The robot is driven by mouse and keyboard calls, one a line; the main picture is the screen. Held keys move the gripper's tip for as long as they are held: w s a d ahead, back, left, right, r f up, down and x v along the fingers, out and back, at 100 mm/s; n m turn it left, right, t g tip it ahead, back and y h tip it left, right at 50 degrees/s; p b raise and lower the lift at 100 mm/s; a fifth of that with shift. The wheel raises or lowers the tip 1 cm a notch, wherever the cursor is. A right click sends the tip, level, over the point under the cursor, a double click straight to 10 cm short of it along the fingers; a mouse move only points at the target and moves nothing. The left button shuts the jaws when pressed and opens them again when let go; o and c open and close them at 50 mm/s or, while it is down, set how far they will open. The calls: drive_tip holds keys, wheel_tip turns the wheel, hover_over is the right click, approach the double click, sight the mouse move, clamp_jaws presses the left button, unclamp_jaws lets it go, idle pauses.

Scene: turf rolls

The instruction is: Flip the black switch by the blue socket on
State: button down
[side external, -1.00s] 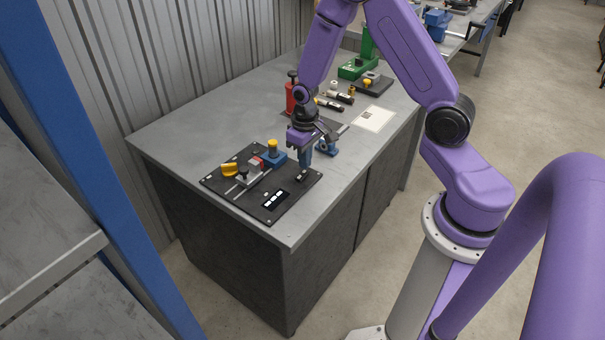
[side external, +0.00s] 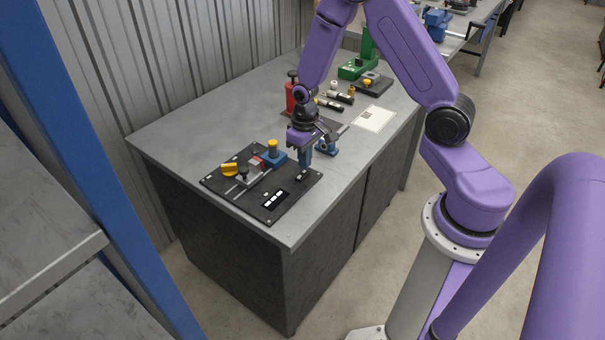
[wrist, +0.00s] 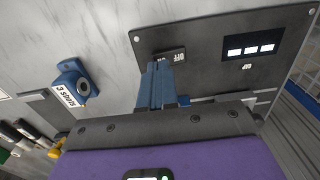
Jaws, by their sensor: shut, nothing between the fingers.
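The black switch (wrist: 170,54) is a small rocker on the dark panel, with ON and OFF lettering upside down in the wrist view. It also shows near the panel's right corner in the side view (side external: 302,178). My gripper (wrist: 160,66) is shut and empty, its blue fingers pointing at the ON end of the switch. In the side view my gripper (side external: 304,168) is right above the switch; I cannot tell whether it touches. A blue socket-like block (wrist: 72,78) with a round opening and a "3 shots" label stands off the panel, also in the side view (side external: 327,149).
The dark panel (side external: 245,209) also carries a lit white display (side external: 275,199), a yellow knob (side external: 230,169), a slide and a blue base with a yellow top (side external: 273,147). The table's left side is clear.

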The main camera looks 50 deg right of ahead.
sight(305, 171)
drive_tip(key=shift+f, duration=0.95)
idle(0.6)
drive_tip(key=shift+r, duration=3.55)
